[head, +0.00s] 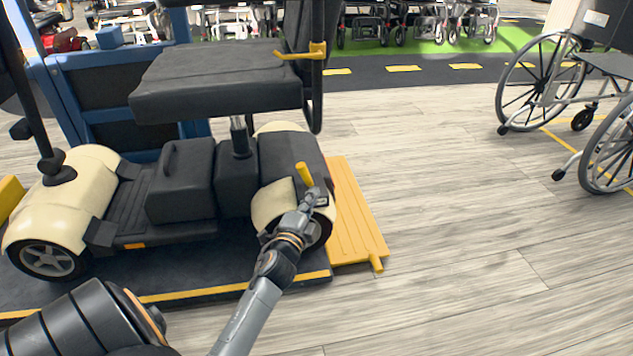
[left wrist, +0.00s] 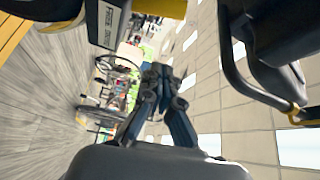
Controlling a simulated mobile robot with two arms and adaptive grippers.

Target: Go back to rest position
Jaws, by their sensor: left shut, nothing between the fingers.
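My left gripper (head: 312,200) is shut and empty in the head view, close beside the rear wheel of a cream and black mobility scooter (head: 80,190). A yellow lever (head: 304,174) on the scooter's rear stands just above the fingertips. I cannot tell whether they touch. In the left wrist view the closed fingers (left wrist: 160,85) point away from the camera, with nothing between them. My right gripper is in neither view.
The scooter stands on a dark platform with a yellow ramp (head: 357,215) at its right end. A wheelchair (head: 545,85) stands at the upper right. Blue frame posts (head: 60,95) rise behind the scooter. The wooden floor (head: 450,240) to the right is clear.

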